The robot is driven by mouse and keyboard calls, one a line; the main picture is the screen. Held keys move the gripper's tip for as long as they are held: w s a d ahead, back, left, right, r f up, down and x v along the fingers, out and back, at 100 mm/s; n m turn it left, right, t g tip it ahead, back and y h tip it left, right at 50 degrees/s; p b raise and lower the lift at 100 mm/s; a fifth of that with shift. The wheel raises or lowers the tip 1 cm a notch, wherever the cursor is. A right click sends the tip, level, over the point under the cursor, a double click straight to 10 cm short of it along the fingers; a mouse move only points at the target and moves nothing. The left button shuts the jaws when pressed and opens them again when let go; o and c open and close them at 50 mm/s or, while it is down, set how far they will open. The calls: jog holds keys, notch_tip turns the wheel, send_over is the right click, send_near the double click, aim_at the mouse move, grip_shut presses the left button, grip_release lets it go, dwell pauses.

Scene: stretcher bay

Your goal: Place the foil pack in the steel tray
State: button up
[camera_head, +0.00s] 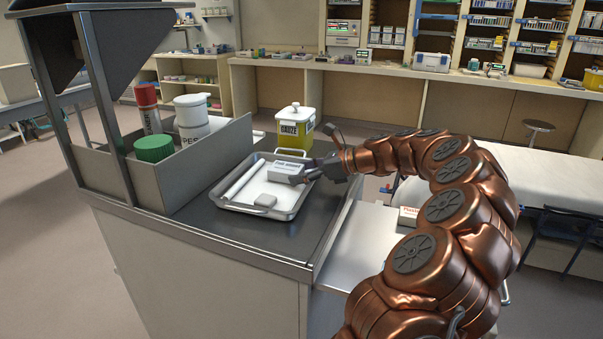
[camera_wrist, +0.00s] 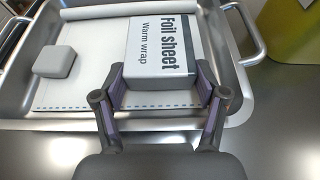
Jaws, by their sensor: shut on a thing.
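The foil pack (camera_wrist: 160,48) is a white and grey box that reads "Foil sheet, Warm wrap". My gripper (camera_wrist: 160,92) is shut on it, one finger at each side of its near end. In the head view the foil pack (camera_head: 287,168) is over the right part of the steel tray (camera_head: 240,210), within its rim. I cannot tell whether it touches the tray's floor. The steel tray also shows in the wrist view (camera_wrist: 60,124), with a white liner, a roll along one side and a small pale block (camera_wrist: 56,62).
A yellow gauze canister (camera_head: 296,128) stands just behind the tray. A grey bin (camera_head: 200,165) with a red bottle, a white tub and a green-lidded container is to the left. Bare dark counter (camera_head: 250,242) lies in front of the tray.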

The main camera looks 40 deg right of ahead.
jog(key=o, duration=1.1)
jog(key=shift+f, duration=0.4)
jog(key=shift+o, duration=0.2)
jog(key=shift+r, duration=0.1)
jog(key=shift+s+d+r, duration=0.15)
jog(key=shift+s+d, duration=0.05)
jog(key=v, duration=1.1)
jog(key=shift+s+r+b, duration=0.25)
jog(key=shift+r+b, duration=0.1)
jog(key=shift+b, duration=0.05)
